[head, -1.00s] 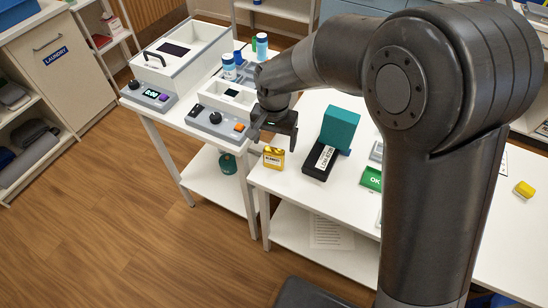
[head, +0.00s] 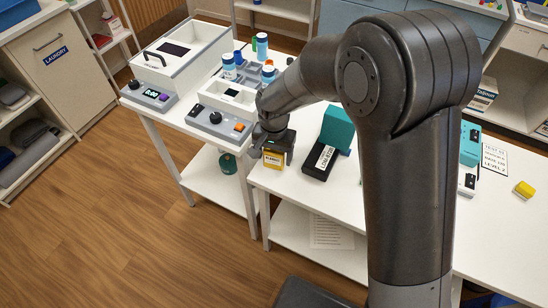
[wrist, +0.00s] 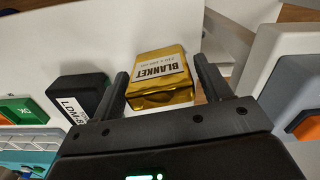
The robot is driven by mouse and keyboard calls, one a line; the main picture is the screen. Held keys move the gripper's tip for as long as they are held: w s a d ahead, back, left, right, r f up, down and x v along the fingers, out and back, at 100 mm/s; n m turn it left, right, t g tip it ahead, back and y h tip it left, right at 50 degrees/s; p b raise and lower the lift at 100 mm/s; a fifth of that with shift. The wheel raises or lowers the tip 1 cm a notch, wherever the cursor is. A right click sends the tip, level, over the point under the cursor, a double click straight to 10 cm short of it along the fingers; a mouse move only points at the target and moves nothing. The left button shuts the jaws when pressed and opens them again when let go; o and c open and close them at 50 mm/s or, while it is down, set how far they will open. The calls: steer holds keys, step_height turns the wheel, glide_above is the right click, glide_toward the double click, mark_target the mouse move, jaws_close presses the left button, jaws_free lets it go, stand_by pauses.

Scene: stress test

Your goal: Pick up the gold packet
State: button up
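The gold packet (head: 273,160), with a white label reading BLANKET, stands near the left front corner of the white table (head: 291,187). In the wrist view the gold packet (wrist: 160,78) is ahead of and between the two fingers of my gripper (wrist: 162,78). The fingers are apart, with a gap on both sides of the packet. I cannot tell how far the fingertips reach along its sides.
A black box (head: 320,160) labelled LDM and a teal block (head: 337,128) stand right of the packet. A grey-white device (head: 218,122) with a dark knob and orange button is on the neighbouring table to the left. A yellow block (head: 525,189) lies far right.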

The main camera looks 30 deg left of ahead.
steer(key=c, duration=0.8)
steer(key=shift+r, duration=0.1)
